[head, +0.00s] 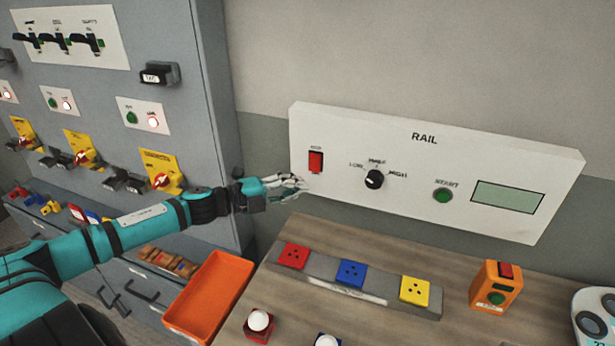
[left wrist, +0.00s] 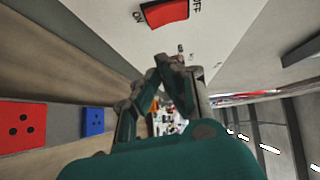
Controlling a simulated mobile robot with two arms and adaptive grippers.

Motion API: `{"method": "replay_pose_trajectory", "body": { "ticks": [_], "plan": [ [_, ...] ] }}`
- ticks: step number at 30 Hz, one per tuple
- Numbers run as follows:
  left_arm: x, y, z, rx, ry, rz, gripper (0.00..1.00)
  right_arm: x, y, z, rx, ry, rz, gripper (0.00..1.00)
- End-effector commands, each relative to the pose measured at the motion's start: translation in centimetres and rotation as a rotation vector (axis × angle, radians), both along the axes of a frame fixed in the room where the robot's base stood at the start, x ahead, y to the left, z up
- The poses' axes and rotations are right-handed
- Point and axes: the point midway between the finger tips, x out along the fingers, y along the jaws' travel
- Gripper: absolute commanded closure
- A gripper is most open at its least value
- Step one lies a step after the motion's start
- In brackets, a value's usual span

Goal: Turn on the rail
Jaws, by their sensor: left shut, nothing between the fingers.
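The white RAIL panel (head: 424,160) is on the wall. At its left is a red rocker switch (head: 316,161); the red switch also shows in the left wrist view (left wrist: 164,13), with ON and OFF marked at its two ends. A black knob (head: 374,180) with LOW and HIGH labels, a green START button (head: 443,195) and a grey-green display (head: 507,197) sit to the right. My left gripper (head: 303,184) is shut and empty, just below and left of the red switch. In the left wrist view its fingers (left wrist: 170,62) appear apart from the switch. My right gripper is out of view.
A wooden bench below the panel bears a grey strip with red (head: 294,255), blue (head: 351,272) and yellow (head: 415,291) sockets. An orange button box (head: 496,287) stands to the right. An orange tray (head: 209,298) and a grey cabinet (head: 190,90) are at left.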

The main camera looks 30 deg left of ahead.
Motion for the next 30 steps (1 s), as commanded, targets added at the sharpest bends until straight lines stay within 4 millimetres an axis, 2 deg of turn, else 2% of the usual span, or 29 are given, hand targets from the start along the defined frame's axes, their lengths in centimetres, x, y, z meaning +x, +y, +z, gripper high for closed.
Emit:
{"method": "replay_pose_trajectory", "body": {
  "ticks": [4,15,30],
  "plan": [
    [1.5,-0.9,0.4,0.000,-0.006,-0.003,1.00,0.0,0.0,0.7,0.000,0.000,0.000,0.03],
    [4.7,0.0,-0.3,0.000,-0.003,-0.002,1.00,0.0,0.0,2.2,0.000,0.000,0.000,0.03],
    [5.1,0.1,-0.7,0.003,-0.003,-0.002,1.00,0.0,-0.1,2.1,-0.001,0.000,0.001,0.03]
  ]
}}
